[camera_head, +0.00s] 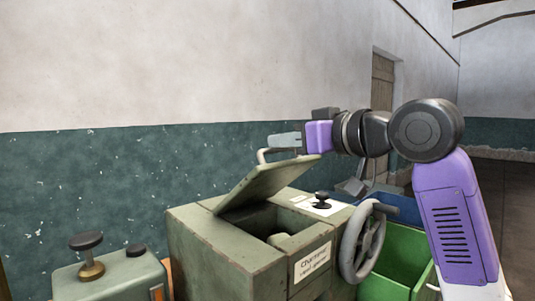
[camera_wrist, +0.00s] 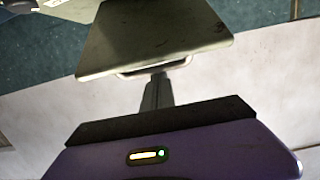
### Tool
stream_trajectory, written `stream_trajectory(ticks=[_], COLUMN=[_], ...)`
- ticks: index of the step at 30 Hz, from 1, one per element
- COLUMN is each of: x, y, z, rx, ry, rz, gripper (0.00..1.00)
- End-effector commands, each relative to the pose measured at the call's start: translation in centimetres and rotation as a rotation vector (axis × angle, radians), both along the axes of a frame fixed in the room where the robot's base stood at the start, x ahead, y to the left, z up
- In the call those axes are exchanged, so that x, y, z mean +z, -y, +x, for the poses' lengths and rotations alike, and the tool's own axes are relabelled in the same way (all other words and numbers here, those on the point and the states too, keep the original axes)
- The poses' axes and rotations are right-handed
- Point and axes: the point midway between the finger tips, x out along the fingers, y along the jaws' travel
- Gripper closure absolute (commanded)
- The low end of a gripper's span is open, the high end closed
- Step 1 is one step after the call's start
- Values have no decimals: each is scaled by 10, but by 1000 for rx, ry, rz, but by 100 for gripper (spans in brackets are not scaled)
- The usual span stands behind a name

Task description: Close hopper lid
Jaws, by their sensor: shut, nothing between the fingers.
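The hopper lid (camera_head: 266,183) is a flat green panel. It stands partly open, tilted up over the dark opening of the green hopper box (camera_head: 215,240). A pale bar handle (camera_head: 262,155) sits at the lid's raised edge. In the wrist view the lid (camera_wrist: 155,38) fills the top middle, with its handle (camera_wrist: 180,64) along the near edge. My gripper (camera_head: 274,140) is shut and empty, just above the handle. In the wrist view my fingertips (camera_wrist: 158,76) overlap the handle line; I cannot tell whether they touch it.
A grey handwheel (camera_head: 362,243) is on the hopper's right side. A small black knob (camera_head: 322,200) and a label sit on its top. A green bin (camera_head: 400,262) and a blue bin (camera_head: 402,208) stand to the right. A machine with a black knob (camera_head: 86,241) is at front left.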

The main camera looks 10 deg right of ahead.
Motion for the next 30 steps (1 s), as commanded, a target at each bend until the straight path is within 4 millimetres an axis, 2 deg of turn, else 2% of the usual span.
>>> stream_trajectory(ticks=[1,15,23,30], x=[-19,-78,-102,-115], y=[4,32,39,42], z=[-6,-47,-59,-63], rx=[1,0,1,1], ry=[31,348,478,474], rz=[26,240,324,319], gripper=[100,100,100,100])
